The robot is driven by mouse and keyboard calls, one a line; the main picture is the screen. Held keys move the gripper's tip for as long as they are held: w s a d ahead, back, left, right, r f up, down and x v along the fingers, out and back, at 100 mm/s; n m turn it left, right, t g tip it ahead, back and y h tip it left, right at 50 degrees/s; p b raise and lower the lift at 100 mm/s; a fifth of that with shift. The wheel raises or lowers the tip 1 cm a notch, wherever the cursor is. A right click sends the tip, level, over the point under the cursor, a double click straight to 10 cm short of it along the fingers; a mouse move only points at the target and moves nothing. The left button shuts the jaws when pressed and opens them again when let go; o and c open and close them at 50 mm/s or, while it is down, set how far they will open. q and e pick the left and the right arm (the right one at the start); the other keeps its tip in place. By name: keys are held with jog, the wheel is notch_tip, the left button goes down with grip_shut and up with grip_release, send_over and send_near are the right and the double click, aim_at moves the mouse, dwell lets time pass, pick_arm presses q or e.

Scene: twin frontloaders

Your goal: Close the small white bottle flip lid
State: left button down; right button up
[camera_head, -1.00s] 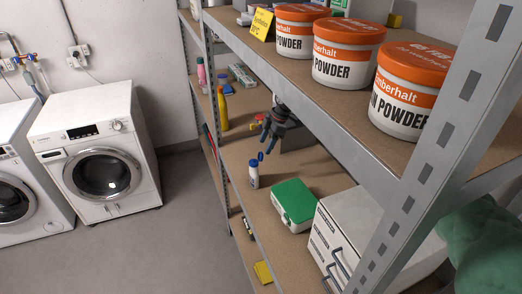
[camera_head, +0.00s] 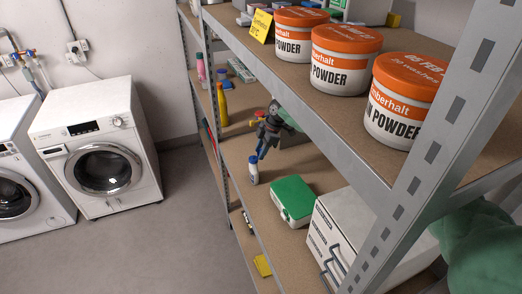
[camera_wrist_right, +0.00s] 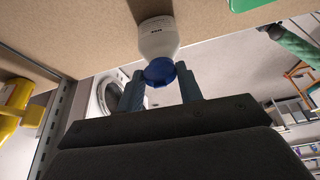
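The small white bottle (camera_head: 253,173) stands upright on the middle shelf, near its front edge. It also shows in the right wrist view (camera_wrist_right: 158,40). Its blue lid (camera_wrist_right: 159,72) lies between the fingertips of my right gripper (camera_head: 261,152). The two fingers are apart, one on each side of the lid, with no clear grip on it. The fingers partly cover the bottle top in the head view, so I cannot tell how far the lid is folded. My left gripper is outside the head view; a green arm with a dark end in the wrist view is too small to read.
A green-lidded box (camera_head: 293,199) and a white box (camera_head: 335,240) stand to the right on the same shelf. A yellow bottle (camera_head: 222,105) stands farther back. Powder tubs (camera_head: 345,58) line the shelf above. The metal post (camera_head: 425,150) crosses the near right.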

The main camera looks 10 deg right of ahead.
jog(key=shift+c, duration=0.7)
jog(key=shift+a, duration=0.1)
jog(key=shift+a+r+h, duration=0.15)
jog(key=shift+a+h, duration=0.2)
jog(key=shift+h, duration=0.55)
jog(key=shift+a+h, duration=0.25)
jog(key=shift+h, duration=0.55)
jog(key=shift+s+a+t+h+p, duration=0.15)
jog(key=shift+a+h+p, duration=0.15)
jog(key=shift+h, duration=0.5)
jog(key=shift+w+a+t+h+p, duration=0.15)
jog(key=shift+h+p, duration=0.1)
jog(key=shift+h, duration=0.55)
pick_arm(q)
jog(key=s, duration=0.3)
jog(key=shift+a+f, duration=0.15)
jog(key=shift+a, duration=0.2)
pick_arm(e)
jog(key=shift+s, duration=0.1)
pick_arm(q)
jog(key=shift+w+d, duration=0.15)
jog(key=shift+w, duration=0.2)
